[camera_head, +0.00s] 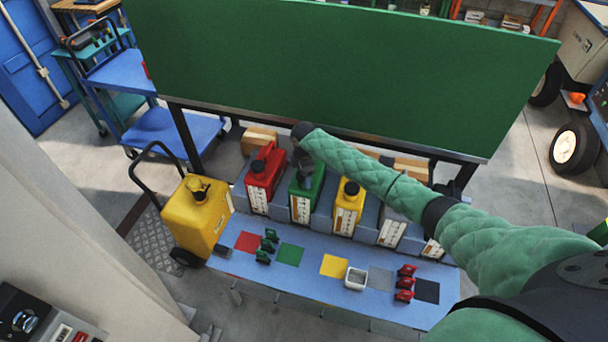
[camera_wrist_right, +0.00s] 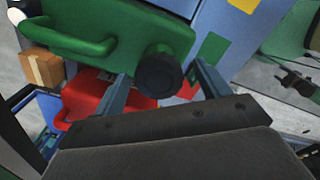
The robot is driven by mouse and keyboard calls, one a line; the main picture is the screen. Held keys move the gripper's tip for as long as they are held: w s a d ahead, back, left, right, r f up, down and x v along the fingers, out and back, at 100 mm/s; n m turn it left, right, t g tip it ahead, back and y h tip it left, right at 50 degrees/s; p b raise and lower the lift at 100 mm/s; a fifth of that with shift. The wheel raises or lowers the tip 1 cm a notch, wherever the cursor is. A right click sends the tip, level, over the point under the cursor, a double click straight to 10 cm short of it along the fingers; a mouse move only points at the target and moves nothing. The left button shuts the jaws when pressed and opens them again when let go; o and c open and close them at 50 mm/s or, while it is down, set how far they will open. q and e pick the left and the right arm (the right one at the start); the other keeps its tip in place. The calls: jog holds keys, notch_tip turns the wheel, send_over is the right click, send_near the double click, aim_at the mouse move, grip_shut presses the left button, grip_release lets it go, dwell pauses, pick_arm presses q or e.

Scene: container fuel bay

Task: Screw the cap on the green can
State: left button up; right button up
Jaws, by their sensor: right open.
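The green can (camera_head: 308,196) stands in the row of cans at the back of the blue bench, between a red can and a yellow can. In the right wrist view the green can (camera_wrist_right: 120,35) shows its handle and top, with a round black cap (camera_wrist_right: 158,76) at its near corner. My right gripper (camera_head: 303,162) is above the green can. In the wrist view its two fingers (camera_wrist_right: 160,84) are apart, one on each side of the cap; whether they touch it I cannot tell. The cap's seating is hidden from this angle. My left gripper is out of view.
The red can (camera_head: 262,172) and yellow can (camera_head: 349,196) stand close on either side. A green board (camera_head: 340,70) rises behind; a yellow wheeled tank (camera_head: 195,222) stands left.

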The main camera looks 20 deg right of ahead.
jog(key=n+b, duration=0.1)
jog(key=n, duration=0.4)
jog(key=shift+f+n, duration=0.1)
jog(key=shift+n, duration=0.2)
jog(key=n+b, duration=0.1)
jog(key=n, duration=0.2)
jog(key=shift+n, duration=0.5)
